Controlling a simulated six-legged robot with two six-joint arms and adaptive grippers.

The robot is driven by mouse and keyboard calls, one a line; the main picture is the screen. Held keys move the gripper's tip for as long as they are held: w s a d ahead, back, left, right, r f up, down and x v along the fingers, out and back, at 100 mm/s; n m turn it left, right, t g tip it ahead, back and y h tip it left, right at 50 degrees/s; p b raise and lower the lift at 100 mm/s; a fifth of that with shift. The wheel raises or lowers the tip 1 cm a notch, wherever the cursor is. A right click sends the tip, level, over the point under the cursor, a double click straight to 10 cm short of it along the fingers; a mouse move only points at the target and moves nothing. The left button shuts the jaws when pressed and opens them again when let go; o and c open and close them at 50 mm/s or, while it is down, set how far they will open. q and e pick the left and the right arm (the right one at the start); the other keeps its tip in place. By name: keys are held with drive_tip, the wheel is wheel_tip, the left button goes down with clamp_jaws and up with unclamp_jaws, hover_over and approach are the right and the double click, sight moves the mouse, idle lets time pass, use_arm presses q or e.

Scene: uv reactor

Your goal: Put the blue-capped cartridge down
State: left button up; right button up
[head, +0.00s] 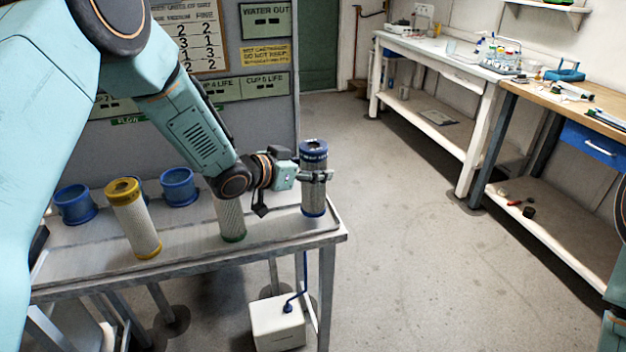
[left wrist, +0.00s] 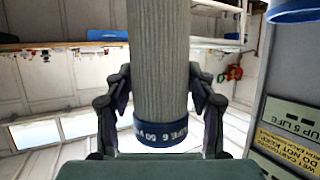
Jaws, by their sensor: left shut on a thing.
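The blue-capped cartridge (head: 313,195) is a grey ribbed cylinder with a dark blue cap and a blue base ring, upright at the right end of the metal table (head: 290,227). My left gripper (head: 317,176) is shut around its upper body, just below the cap. I cannot tell whether its base touches the tabletop. In the left wrist view the cartridge (left wrist: 160,60) runs between the two fingers (left wrist: 160,100), with its lettered blue cap at the bottom of the picture. My right gripper is not in view.
A yellow-capped cartridge (head: 133,218) and a green-based cartridge (head: 231,217), partly behind my left arm, stand on the table. A sign panel (head: 262,120) rises behind. A white box (head: 278,324) is on the floor below.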

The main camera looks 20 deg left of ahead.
use_arm(q)
wheel_tip(320, 180, down, 2)
drive_tip(key=shift+s+f, duration=0.1)
drive_tip(key=shift+s, duration=0.05)
drive_tip(key=shift+f, duration=0.15)
drive_tip(key=o, duration=1.2)
drive_tip(key=shift+o, duration=0.2)
